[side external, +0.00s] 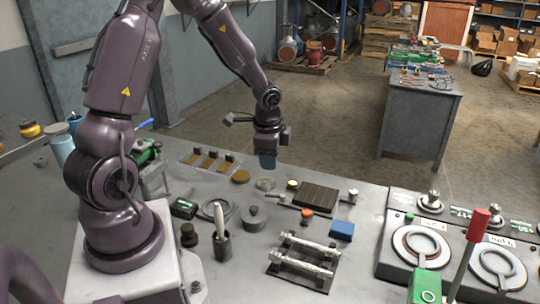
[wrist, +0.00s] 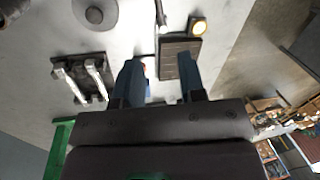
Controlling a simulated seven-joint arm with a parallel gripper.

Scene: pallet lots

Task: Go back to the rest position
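My gripper (side external: 268,161) hangs above the far part of the grey table in the side view, fingers pointing down. In the wrist view its two dark blue fingers (wrist: 160,64) stand apart with nothing held between them. The table top (side external: 130,195) shows beneath, and the gripper is clear of it. A dark ribbed plate (side external: 316,196) lies to the right of the gripper. It also shows in the wrist view (wrist: 170,58), partly hidden by the right finger.
A blue block (side external: 341,230), a rack with two metal bars (side external: 304,258), a grey weight disc (side external: 253,217) and a pen cup (side external: 222,245) stand on the table. Round-dial panels (side external: 420,248) with a red-handled lever (side external: 478,225) are at right. Air around the gripper is free.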

